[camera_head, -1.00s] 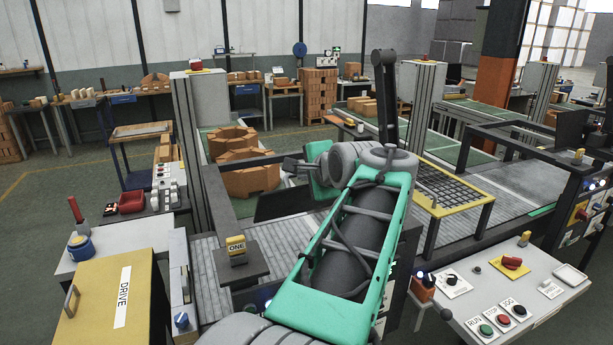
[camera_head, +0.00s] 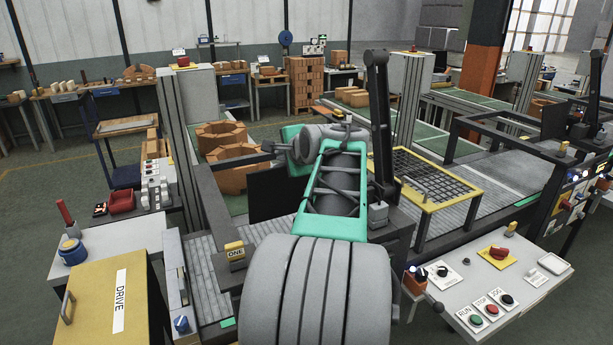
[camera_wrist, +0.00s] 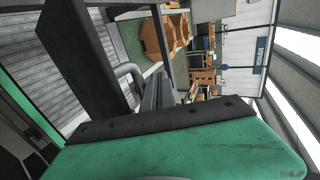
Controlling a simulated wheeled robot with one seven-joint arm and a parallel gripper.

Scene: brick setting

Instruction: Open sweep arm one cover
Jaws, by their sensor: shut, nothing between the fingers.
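A yellow tag marked ONE (camera_head: 235,250) sits on a dark grey block at the near end of a dark bar, left of my arm. A black upright panel (camera_head: 266,192) stands beyond it, below my wrist. Which part is the cover I cannot tell for sure. My gripper (camera_head: 266,148) is shut and empty, pointing left above the panel. In the wrist view my gripper (camera_wrist: 158,92) is near a grey curved handle (camera_wrist: 128,74) beside a dark slab (camera_wrist: 80,50); I cannot tell whether they touch.
A yellow-framed grid (camera_head: 425,180) lies right of my arm. A dark post (camera_head: 379,120) rises close behind my wrist. Stacked orange bricks (camera_head: 228,155) stand beyond the panel. The yellow DRIVE box (camera_head: 105,305) is front left, a button console (camera_head: 490,290) front right.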

